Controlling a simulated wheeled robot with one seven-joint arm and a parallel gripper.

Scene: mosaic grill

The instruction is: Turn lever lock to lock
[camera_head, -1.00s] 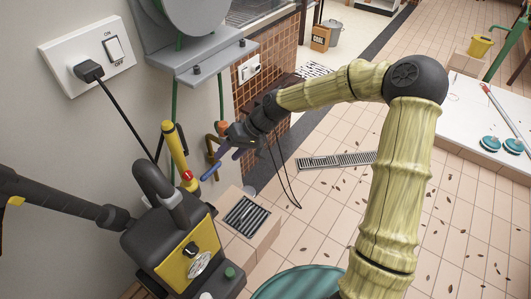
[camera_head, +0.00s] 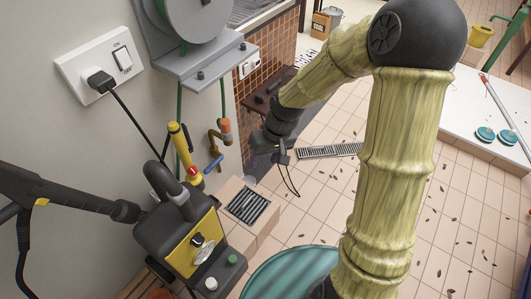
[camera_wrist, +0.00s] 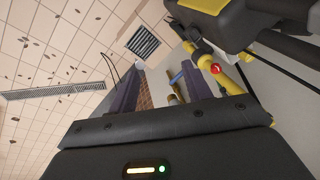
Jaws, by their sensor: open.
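A blue lever (camera_head: 213,165) sits low by the wall, beside a brass tap pipe (camera_head: 214,141) with an orange top (camera_head: 224,125). I cannot tell for certain that this lever is the lever lock. The blue lever also shows in the wrist view (camera_wrist: 176,78), between my finger lines and beyond the tips. My gripper (camera_head: 262,158) is right of the tap in the head view, apart from it, fingers dark and partly hidden by the wrist. In the wrist view my gripper (camera_wrist: 163,72) has its two purple fingers spread, with nothing held between them.
A yellow upright tool (camera_head: 179,147) with a red knob stands left of the lever. A black and yellow machine (camera_head: 190,245) stands in front, with a grated box (camera_head: 248,205) beside it. A hose reel (camera_head: 190,20) hangs above.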

